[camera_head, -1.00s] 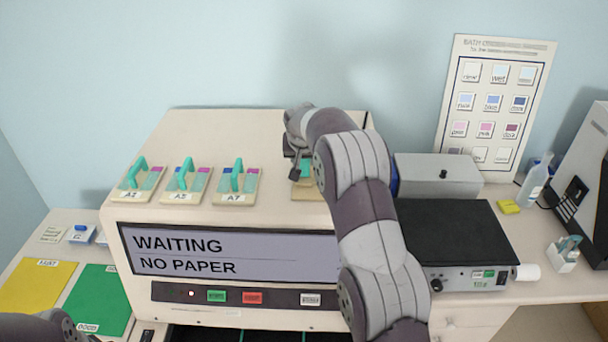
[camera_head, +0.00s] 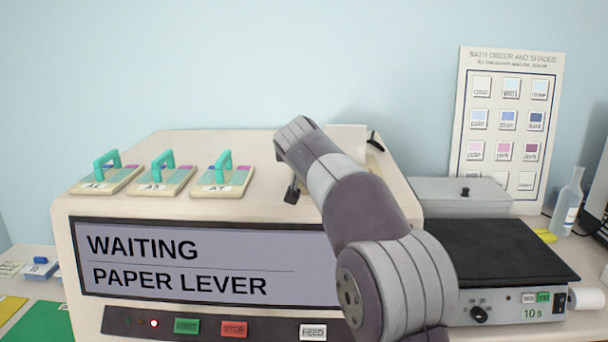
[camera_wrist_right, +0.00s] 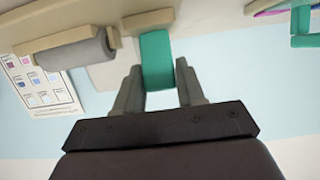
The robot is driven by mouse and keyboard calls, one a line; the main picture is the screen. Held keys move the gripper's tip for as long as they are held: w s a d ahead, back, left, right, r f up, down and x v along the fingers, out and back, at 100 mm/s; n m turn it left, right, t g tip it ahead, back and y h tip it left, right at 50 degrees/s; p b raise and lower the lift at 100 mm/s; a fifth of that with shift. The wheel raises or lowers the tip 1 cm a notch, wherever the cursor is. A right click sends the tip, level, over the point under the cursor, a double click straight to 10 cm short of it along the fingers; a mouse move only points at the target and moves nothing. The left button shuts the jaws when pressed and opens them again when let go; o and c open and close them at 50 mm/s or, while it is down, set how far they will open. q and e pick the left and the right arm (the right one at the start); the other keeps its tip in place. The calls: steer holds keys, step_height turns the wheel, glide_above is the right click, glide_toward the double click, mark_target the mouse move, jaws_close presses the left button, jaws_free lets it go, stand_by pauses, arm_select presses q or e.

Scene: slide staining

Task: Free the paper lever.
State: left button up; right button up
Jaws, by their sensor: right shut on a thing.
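The machine (camera_head: 70,230) has a display (camera_head: 185,262) reading "WAITING / PAPER LEVER". My right arm reaches over its top and hides much of the area behind it. My right gripper (camera_wrist_right: 160,82) is shut on a teal lever (camera_wrist_right: 156,52), which stands between its fingers in the right wrist view. The lever's base is at a beige part, beside a grey roller (camera_wrist_right: 75,53). In the head view the lever is hidden behind my arm; only a dark part of the gripper (camera_head: 291,192) shows. My left gripper is out of view.
Several slide carriers with teal handles, such as the A7 carrier (camera_head: 222,190), sit on the machine top, left of my arm. A grey box (camera_head: 460,195) and a black-topped device (camera_head: 495,250) stand to the right. A wall chart (camera_head: 510,130) hangs behind.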

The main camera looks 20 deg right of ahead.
steer(key=shift+f, duration=0.15)
stand_by(0.3)
steer(key=o, duration=1)
steer(key=shift+s, duration=0.1)
steer(key=shift+c, duration=0.2)
steer(key=shift+s+a, duration=0.1)
steer(key=b+v, duration=0.3)
steer(key=v, duration=0.9)
steer(key=shift+s, duration=0.35)
steer(key=shift+a, duration=0.1)
